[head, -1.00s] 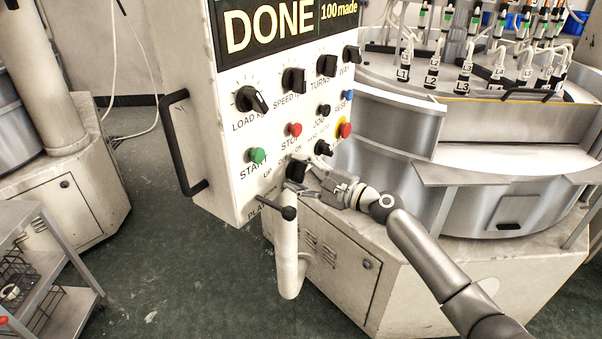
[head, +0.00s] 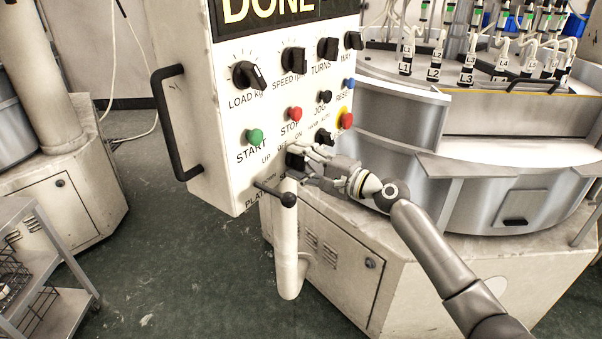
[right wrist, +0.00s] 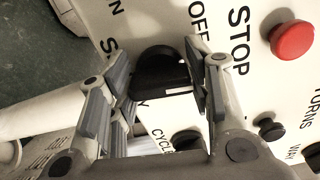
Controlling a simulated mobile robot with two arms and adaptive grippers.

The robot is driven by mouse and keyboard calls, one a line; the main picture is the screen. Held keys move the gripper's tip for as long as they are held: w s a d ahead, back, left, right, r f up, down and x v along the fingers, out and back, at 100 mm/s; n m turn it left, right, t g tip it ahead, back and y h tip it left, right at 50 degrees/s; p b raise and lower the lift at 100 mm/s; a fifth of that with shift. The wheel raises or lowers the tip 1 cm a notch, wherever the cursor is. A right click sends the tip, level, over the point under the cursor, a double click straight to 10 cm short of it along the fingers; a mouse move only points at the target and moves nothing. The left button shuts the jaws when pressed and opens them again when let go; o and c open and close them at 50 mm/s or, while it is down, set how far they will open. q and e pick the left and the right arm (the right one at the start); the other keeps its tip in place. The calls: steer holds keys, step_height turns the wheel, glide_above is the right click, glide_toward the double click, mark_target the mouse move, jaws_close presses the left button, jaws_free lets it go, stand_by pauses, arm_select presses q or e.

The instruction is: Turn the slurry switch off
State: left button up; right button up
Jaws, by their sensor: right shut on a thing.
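The slurry switch, a black rotary knob (head: 293,162), sits low on the white control panel (head: 222,130), under OFF and ON labels. It also shows in the right wrist view (right wrist: 160,76), with its name label mostly hidden. My right gripper (head: 304,160) reaches it from the right. In the right wrist view the fingers (right wrist: 157,62) lie on both sides of the knob, shut on it. A small white mark shows on the knob, but I cannot tell which label it points to. My left gripper is out of view.
The green START button (head: 254,136), red STOP button (head: 294,114) and several other knobs are close above. A black-knobbed lever (head: 287,199) sticks out just below the switch. A black handle (head: 167,125) is on the panel's left side. The lapping machine (head: 500,190) stands behind at right.

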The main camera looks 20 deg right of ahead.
steer(key=n+b, duration=0.1)
steer(key=b, duration=0.1)
steer(key=n+b, duration=0.4)
steer(key=shift+f, duration=0.35)
steer(key=shift+r+n+b, duration=0.15)
steer(key=shift+n+b, duration=1)
steer(key=shift+n, duration=0.05)
steer(key=o, duration=1)
steer(key=shift+d, duration=0.15)
steer(key=v, duration=1.1)
steer(key=shift+s+d+r, duration=0.1)
steer(key=shift+s+d, duration=0.1)
steer(key=shift+s, duration=0.2)
